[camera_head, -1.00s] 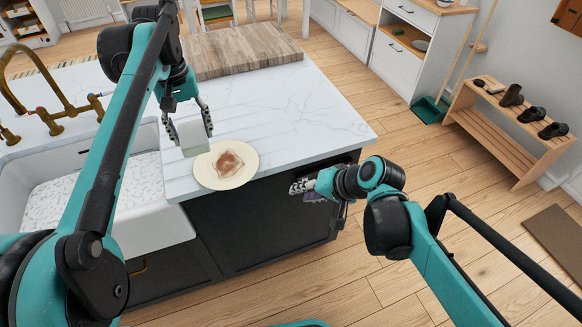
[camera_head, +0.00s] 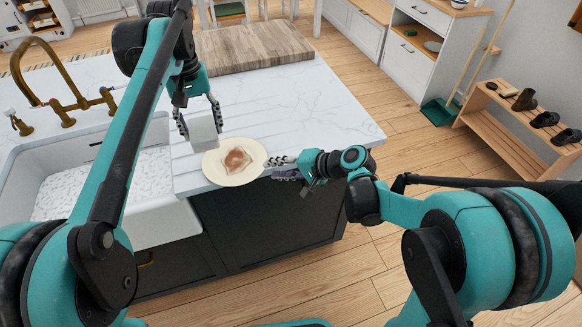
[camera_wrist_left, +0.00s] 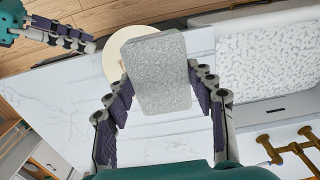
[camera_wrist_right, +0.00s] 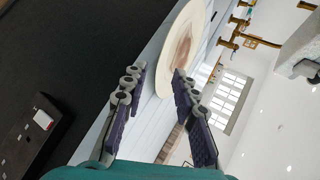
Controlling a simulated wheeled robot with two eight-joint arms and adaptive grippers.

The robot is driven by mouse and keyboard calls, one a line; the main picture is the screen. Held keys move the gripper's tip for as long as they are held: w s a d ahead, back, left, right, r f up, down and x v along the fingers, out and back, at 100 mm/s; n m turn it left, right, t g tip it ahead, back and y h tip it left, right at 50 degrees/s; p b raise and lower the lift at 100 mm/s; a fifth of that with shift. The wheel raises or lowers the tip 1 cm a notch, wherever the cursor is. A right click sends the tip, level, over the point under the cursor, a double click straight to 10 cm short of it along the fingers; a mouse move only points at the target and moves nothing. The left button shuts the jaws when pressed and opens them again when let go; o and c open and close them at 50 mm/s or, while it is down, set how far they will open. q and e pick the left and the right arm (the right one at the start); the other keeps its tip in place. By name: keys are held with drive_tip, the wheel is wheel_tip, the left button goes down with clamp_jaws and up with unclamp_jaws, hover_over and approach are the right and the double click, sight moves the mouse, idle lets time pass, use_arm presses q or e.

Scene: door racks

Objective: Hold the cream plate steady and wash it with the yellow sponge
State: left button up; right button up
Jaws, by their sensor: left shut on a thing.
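The cream plate (camera_head: 218,170) lies on the white counter near its front edge, with a brown stain (camera_head: 237,160) in its middle. My left gripper (camera_head: 201,131) is shut on a pale grey, speckled block (camera_wrist_left: 160,75), apparently the sponge though not yellow here. It holds the block by the plate's back-left rim; whether they touch I cannot tell. My right gripper (camera_head: 270,163) is at the plate's right rim. In the right wrist view its open fingers (camera_wrist_right: 158,82) stand on either side of the near rim of the plate (camera_wrist_right: 168,80), with a gap between them.
The white sink (camera_head: 100,185) with a brass tap (camera_head: 65,100) is left of the plate. A wooden board (camera_head: 255,47) lies at the counter's back. The counter right of the plate (camera_head: 325,115) is clear. The dark cabinet front (camera_head: 260,225) is below.

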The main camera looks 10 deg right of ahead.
drive_tip(key=shift+x, duration=1.85)
clamp_jaws()
use_arm(q)
hover_over(235, 160)
wheel_tip(235, 160, down, 11)
drive_tip(key=shift+a, duration=0.15)
drive_tip(key=shift+f, duration=1.9)
